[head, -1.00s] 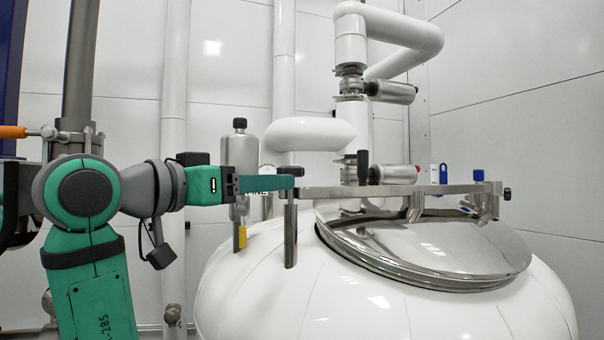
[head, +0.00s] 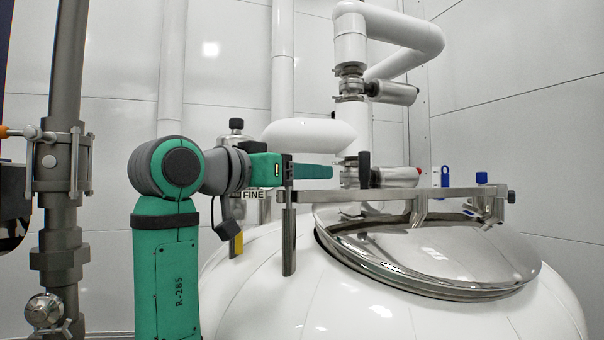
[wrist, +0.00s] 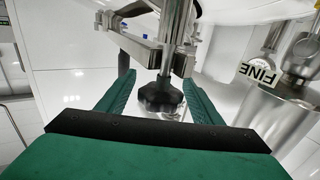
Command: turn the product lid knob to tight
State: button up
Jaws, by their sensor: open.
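In the wrist view a black star-shaped knob (wrist: 160,97) on a metal stem lies between the two green fingers of my gripper (wrist: 156,78). The fingers are open, with a gap visible to the knob on each side. In the head view my gripper (head: 328,172) points right, level, just above the left end of the steel lid bar (head: 400,194). There the knob is hidden behind the fingers, above the upright metal post (head: 289,240). The domed steel lid (head: 430,245) looks shut on the white tank (head: 260,305).
A steel canister with a FINE label (head: 253,195) stands close behind my wrist; the label also shows in the wrist view (wrist: 259,73). A valve with a black handle (head: 364,168) and white pipes rise behind the bar.

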jog(key=shift+w+d, duration=0.1)
jog(key=shift+w, duration=0.1)
jog(key=c, duration=1)
jog(key=shift+s+d+m+g+h, duration=0.15)
jog(key=shift+m+g+h, duration=0.45)
jog(key=shift+g+h, duration=0.1)
jog(key=shift+s+d+m+g+h, duration=0.1)
jog(key=shift+d+m+g+h, duration=0.05)
jog(key=shift+m+g+h, duration=0.5)
jog(key=m+g+h, duration=0.1)
jog(key=g, duration=0.1)
jog(key=s+m+g+h, duration=0.1)
jog(key=m+g, duration=0.1)
jog(key=m+g+h, duration=0.1)
jog(key=g, duration=0.1)
jog(key=shift+s+d+m+g, duration=0.2)
jog(key=shift+d+m+g, duration=0.05)
jog(key=shift+d+g, duration=0.1)
jog(key=shift+s+m+g, duration=0.25)
jog(key=shift+m+g, duration=0.45)
jog(key=shift+g, duration=0.4)
jog(key=shift+s+m+g, duration=0.2)
jog(key=shift+m+g, duration=0.5)
jog(key=shift+g, duration=0.4)
jog(key=shift+s+m+g, duration=0.25)
jog(key=shift+m+g, duration=0.45)
jog(key=shift+g, duration=0.4)
jog(key=shift+s+a+f+m+g, duration=0.1)
jog(key=shift+s+m+g, duration=0.15)
jog(key=shift+m+g, duration=0.6)
